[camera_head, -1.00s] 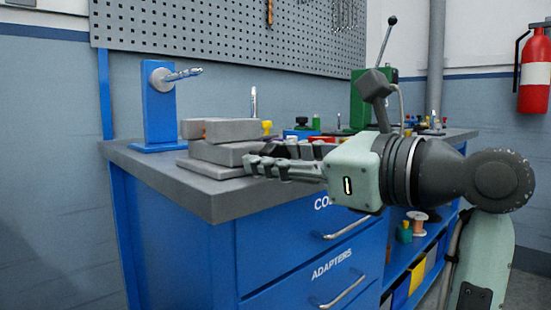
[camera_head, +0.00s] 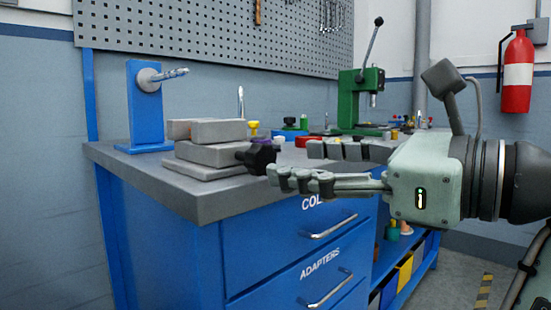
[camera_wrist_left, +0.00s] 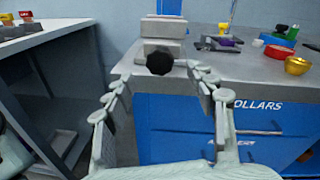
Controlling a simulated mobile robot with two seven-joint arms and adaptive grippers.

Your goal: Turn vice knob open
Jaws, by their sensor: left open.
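The grey vice (camera_head: 205,153) sits on the bench top near its front left corner. Its black knob (camera_head: 259,157) faces right in the head view. In the left wrist view the knob (camera_wrist_left: 160,63) shows in front of the vice (camera_wrist_left: 163,28). My left gripper (camera_head: 292,163) is open and empty, just to the right of the knob in the head view. In the left wrist view the fingers (camera_wrist_left: 158,78) are spread wide, with the knob seen between their tips, ahead and apart from them. My right gripper is in neither view.
The grey bench top (camera_head: 200,203) sits on a blue drawer cabinet (camera_head: 265,270). A blue stand (camera_head: 145,105) is behind the vice at left, and a green press (camera_head: 358,103) at the back.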

